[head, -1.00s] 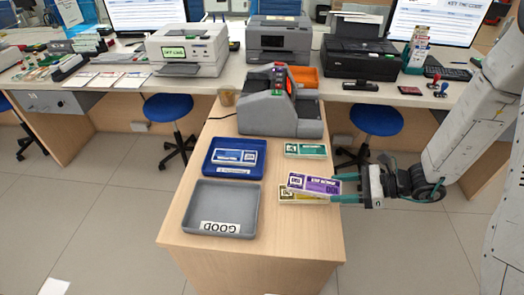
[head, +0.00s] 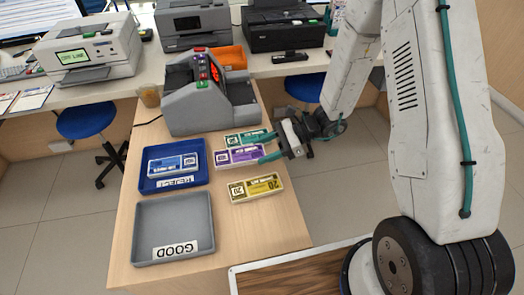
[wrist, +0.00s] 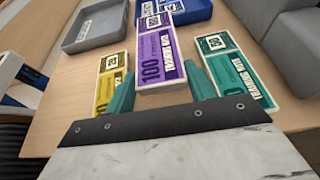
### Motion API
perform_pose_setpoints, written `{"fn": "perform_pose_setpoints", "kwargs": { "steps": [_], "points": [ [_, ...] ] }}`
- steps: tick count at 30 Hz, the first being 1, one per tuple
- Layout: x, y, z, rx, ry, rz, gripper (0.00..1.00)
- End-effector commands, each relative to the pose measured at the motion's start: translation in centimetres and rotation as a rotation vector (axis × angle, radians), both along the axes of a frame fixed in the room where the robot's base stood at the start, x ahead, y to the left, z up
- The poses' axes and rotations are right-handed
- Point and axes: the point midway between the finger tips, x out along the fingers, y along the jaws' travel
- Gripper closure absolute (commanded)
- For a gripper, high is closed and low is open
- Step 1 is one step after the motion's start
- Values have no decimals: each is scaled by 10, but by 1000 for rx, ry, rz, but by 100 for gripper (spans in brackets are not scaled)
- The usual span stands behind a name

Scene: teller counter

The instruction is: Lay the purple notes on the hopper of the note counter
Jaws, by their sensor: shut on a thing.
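The purple notes (head: 236,157), a flat banded bundle, are held at one end between the teal fingers of my gripper (head: 268,147). They are level or nearly so, between the green notes (head: 240,139) and the yellow notes (head: 256,188); their height over the counter is hard to tell. In the wrist view the purple notes (wrist: 161,58) point away from my gripper (wrist: 160,88), whose fingers press their sides. The grey note counter (head: 192,105) stands behind the notes, with red and green parts on top. The purple notes are apart from it.
The blue REJECT tray (head: 191,182) holds blue notes (head: 173,164). The grey GOOD tray (head: 141,230) is empty in front of it. Bare wood lies at the table's front right.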

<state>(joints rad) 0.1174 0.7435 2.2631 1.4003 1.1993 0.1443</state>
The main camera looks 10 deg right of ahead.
Motion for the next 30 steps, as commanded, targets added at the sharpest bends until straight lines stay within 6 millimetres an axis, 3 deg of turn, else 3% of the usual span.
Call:
{"fn": "perform_pose_setpoints", "kwargs": {
  "steps": [9, 19, 20, 30],
  "points": [
    [0, 0, -34, 0, 2, 0, 70],
    [0, 1, -37, 0, 1, 2, 70],
    [0, 2, -37, 0, 1, 2, 38],
    [0, 3, -34, 0, -1, 4, 37]
  ]
}}
